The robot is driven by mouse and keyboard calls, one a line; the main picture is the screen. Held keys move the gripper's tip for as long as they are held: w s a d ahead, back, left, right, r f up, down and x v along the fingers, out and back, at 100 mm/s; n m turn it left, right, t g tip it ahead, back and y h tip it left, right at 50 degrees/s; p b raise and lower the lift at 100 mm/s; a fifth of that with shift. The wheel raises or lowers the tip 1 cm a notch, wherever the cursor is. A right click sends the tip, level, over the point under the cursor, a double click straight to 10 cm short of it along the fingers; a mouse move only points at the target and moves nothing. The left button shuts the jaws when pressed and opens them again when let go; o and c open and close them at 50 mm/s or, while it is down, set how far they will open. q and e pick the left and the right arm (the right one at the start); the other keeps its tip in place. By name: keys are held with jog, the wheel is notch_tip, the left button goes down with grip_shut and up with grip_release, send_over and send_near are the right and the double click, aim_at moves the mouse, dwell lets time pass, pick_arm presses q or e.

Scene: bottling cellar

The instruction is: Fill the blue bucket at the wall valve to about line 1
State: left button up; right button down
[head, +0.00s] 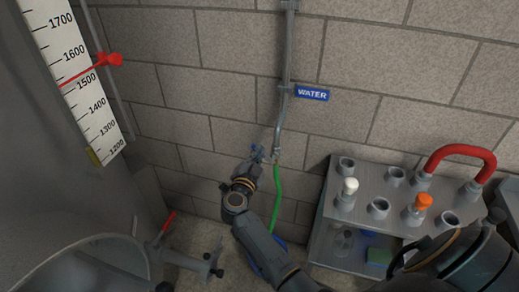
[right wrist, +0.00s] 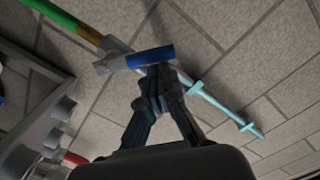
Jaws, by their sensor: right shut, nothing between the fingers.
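The wall valve (head: 275,154) sits at the lower end of the grey pipe under the blue WATER sign. A green hose (head: 277,190) hangs from the valve toward the floor. The blue bucket (head: 256,268) stands low behind my right forearm, mostly hidden; its lines and water level cannot be seen. My left gripper is out of view.
A metal rack (head: 325,225) with several sockets and a red curved hose (head: 462,152) stands at the right. A big steel tank (head: 60,210) with a white scale (head: 80,75) and a red-handled valve (head: 168,222) fills the left.

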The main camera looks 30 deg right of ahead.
jog(key=shift+w+a+f+n+p, duration=0.35)
jog(key=shift+f+n+p, duration=0.25)
jog(key=shift+n+p, duration=0.55)
jog(key=shift+w+a+f+n+p, duration=0.3)
jog(key=shift+f+n+p, duration=0.35)
jog(key=shift+n+p, duration=0.5)
jog(key=shift+w+a+f+n+p, duration=0.35)
jog(key=shift+f+n+p, duration=0.25)
jog(key=shift+n+p, duration=0.55)
